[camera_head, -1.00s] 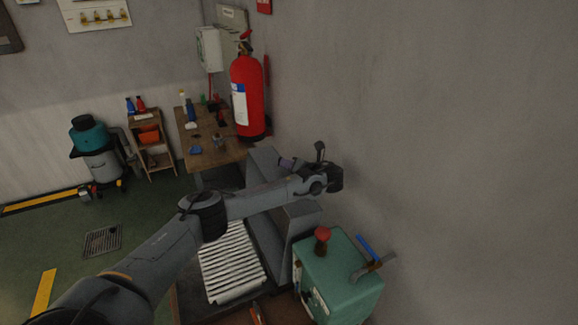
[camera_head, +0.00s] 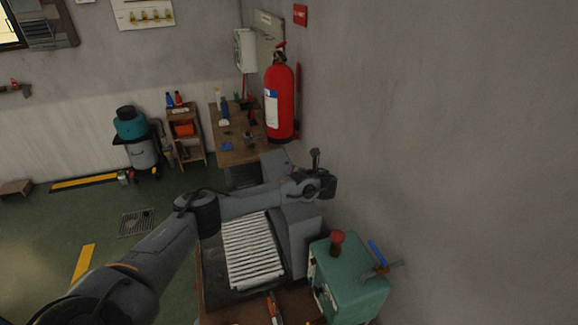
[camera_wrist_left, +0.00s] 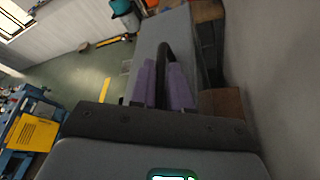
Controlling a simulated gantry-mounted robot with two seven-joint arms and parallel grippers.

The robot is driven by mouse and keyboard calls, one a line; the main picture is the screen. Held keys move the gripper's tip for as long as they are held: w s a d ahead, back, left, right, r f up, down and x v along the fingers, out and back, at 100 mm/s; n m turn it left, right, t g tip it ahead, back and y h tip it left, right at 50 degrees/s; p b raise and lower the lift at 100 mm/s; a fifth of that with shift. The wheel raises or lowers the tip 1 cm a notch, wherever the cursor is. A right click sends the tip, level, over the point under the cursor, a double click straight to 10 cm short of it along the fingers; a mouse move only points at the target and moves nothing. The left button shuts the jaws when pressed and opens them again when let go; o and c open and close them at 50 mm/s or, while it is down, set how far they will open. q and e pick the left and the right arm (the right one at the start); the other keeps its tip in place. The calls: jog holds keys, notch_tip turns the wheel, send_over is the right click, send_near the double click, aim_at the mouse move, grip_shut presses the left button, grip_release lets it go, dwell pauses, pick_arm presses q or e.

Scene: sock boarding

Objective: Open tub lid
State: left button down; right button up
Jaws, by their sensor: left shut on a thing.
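My left gripper shows in the left wrist view (camera_wrist_left: 163,75), with its purple finger pads closed on a dark curved handle (camera_wrist_left: 163,50). The handle stands against a long grey panel (camera_wrist_left: 146,48), which looks like the tub lid. In the head view, my left arm reaches across to a grey tub-like box (camera_head: 302,240) against the wall. A grey slab (camera_head: 273,163) shows just beyond my wrist; I cannot tell whether it is raised off the box. My fingertips and the handle are hidden behind the wrist there. My right gripper is not in view.
A tray of white ribs (camera_head: 252,250) lies left of the grey box. A green box with a red knob (camera_head: 350,280) stands at the near right by the wall. A workbench (camera_head: 238,155) and a red fire extinguisher (camera_head: 280,95) are behind.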

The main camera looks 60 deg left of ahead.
pick_arm(q)
jog(key=shift+w, duration=0.1)
jog(key=c, duration=1.2)
grip_release()
jog(key=shift+o, duration=0.2)
jog(key=b+v, duration=0.1)
jog(key=v, duration=1)
jog(key=shift+a+r, duration=0.1)
